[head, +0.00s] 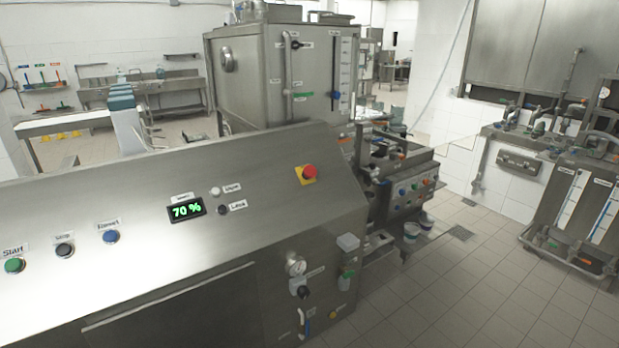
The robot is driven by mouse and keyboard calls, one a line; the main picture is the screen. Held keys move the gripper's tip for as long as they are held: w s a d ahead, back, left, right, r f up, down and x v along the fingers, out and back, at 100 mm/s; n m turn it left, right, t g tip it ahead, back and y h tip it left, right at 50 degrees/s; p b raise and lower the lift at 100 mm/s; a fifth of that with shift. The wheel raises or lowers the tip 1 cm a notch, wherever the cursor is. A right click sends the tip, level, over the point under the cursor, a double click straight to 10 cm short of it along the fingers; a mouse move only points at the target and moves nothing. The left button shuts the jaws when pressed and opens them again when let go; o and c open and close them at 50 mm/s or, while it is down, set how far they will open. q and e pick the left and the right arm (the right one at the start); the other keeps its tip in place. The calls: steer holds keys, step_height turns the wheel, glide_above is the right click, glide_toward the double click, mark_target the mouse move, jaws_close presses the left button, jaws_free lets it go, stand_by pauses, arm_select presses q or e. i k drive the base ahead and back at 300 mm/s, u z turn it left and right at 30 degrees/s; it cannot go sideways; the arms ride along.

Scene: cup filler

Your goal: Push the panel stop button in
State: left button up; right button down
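A sloped steel control panel (150,225) fills the lower left of the head view. Near its left end is a row of round buttons: a green start button (14,265), a dark stop button (65,250) with a small label above it, and a blue button (111,237). The dark button lies between the green and blue ones, and nothing covers it. I cannot tell from this view how far it is pressed in. Neither of my grippers shows in the head view.
A display (187,209) reads 70 %, with a white button (215,191) and a dark button (222,210) beside it. A red emergency knob (308,172) on a yellow plate stands out farther right. Tiled floor (480,290) is clear at right.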

mark_target(311, 172)
steer(key=k, duration=1.2)
steer(key=z, duration=0.3)
steer(key=i, duration=0.95)
steer(key=u, duration=0.8)
steer(key=i, duration=0.75)
steer(key=u, duration=0.65)
